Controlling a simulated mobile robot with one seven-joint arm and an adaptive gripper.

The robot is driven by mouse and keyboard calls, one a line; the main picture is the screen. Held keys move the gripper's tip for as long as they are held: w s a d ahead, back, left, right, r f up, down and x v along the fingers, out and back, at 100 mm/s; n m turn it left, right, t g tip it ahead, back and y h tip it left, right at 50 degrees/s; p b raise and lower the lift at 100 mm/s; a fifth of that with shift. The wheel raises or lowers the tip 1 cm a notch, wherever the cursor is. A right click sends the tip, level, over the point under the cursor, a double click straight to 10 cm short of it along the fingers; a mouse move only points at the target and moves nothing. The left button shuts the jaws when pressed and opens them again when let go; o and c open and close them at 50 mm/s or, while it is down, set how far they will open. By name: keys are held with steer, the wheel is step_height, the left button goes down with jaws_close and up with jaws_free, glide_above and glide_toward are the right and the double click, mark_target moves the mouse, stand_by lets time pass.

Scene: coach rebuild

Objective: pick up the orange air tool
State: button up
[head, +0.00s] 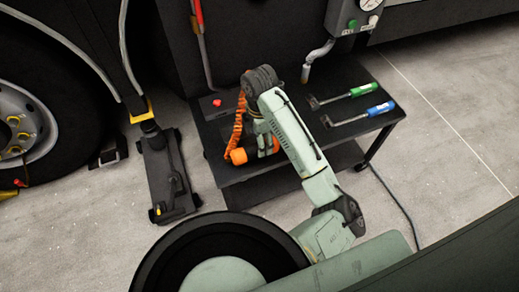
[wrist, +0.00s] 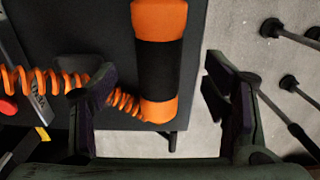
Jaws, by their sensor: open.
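The orange air tool (wrist: 159,68) is an orange cylinder with a black middle band, lying near the edge of the black table in the wrist view. A coiled orange hose (wrist: 45,80) runs left from it, passing behind my left finger. In the head view the tool's orange end (head: 238,156) shows beside my gripper (head: 263,148), and the rest is partly hidden by my wrist. My gripper (wrist: 160,88) is open in the wrist view, with one finger on each side of the tool's line. It holds nothing, and contact cannot be told.
A red button (head: 217,102) sits at the left. A floor jack (head: 165,175) stands left of the table, near a wheel (head: 18,125).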

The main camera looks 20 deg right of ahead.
steer(key=shift+f, duration=2.85)
steer(key=shift+c, duration=0.5)
steer(key=shift+r, duration=0.1)
steer(key=c, duration=1.4)
steer(key=shift+c, duration=0.2)
